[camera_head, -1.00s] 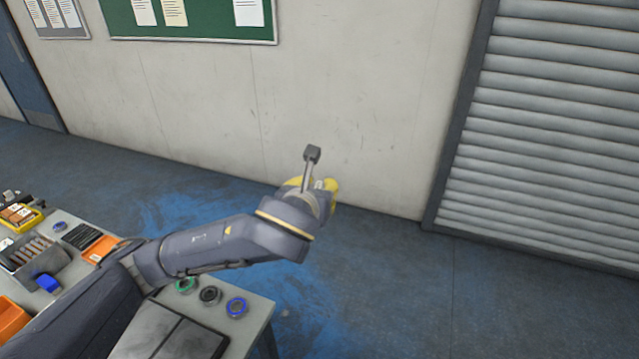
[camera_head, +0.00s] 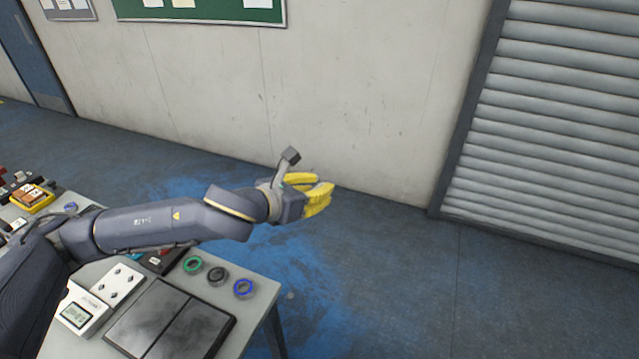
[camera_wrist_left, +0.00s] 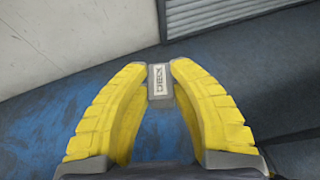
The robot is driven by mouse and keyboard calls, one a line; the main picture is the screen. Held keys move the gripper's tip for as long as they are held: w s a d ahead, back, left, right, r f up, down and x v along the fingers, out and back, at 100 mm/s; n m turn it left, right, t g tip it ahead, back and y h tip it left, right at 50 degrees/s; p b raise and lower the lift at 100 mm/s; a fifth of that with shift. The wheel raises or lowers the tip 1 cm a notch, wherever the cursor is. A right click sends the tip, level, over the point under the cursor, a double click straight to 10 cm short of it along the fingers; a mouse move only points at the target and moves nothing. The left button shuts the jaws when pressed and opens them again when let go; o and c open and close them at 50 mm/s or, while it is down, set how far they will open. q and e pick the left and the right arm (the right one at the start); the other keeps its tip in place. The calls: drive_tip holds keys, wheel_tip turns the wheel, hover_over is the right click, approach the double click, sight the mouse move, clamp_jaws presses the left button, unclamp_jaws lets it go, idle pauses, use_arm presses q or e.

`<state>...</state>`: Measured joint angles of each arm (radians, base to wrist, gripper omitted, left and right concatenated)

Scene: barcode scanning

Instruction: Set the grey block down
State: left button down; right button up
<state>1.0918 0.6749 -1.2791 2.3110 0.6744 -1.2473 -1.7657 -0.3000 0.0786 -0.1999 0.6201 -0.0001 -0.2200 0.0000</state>
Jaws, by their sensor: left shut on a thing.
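The grey block (camera_wrist_left: 160,82) shows in the left wrist view, pinched between my yellow fingertips. It has a pale label with dark lettering on the side facing the camera. My left gripper (camera_wrist_left: 160,76) is shut on it. In the head view, my left gripper (camera_head: 326,188) is out over the blue floor, past the right edge of the table (camera_head: 262,283). I cannot make out the block in that view. My right gripper is not in view.
A dark two-panel plate (camera_head: 170,320) lies on the table. Behind it are a green ring (camera_head: 193,265), a black ring (camera_head: 217,275) and a blue ring (camera_head: 244,289). A white device with a display (camera_head: 78,315) stands left. A yellow tray (camera_head: 35,203) is farther left.

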use_arm(q)
drive_tip(key=shift+s+a+f+m+g+h, duration=0.1)
drive_tip(key=shift+a+f+m+g+h, duration=0.15)
drive_tip(key=shift+f+m+g+h, duration=0.4)
drive_tip(key=shift+s+a+f+m+g+h, duration=0.15)
drive_tip(key=shift+a+f+m+g+h, duration=0.2)
drive_tip(key=shift+m+g, duration=0.35)
drive_tip(key=shift+s+a+f+m+g+h, duration=0.15)
drive_tip(key=shift+f+m+g+h, duration=0.4)
drive_tip(key=shift+m, duration=0.3)
drive_tip(key=shift+s+f+m+g+h, duration=0.1)
drive_tip(key=shift+f+m+g+h, duration=0.15)
drive_tip(key=shift+m+g, duration=0.2)
drive_tip(key=shift+s+a+f+m+g+h, duration=0.15)
drive_tip(key=shift+a+f+m+g+h, duration=0.1)
drive_tip(key=shift+f+m+g, duration=0.4)
drive_tip(key=shift+s+a+f+m+g+h, duration=0.2)
drive_tip(key=shift+f+m+g+h, duration=0.15)
drive_tip(key=shift+m+g, duration=0.5)
drive_tip(key=shift+s+a+f+m+g+h, duration=0.1)
drive_tip(key=shift+a+f+m+g+h, duration=0.15)
drive_tip(key=shift+f+m+g, duration=0.5)
drive_tip(key=shift+r+g, duration=0.2)
drive_tip(key=shift+g, duration=0.1)
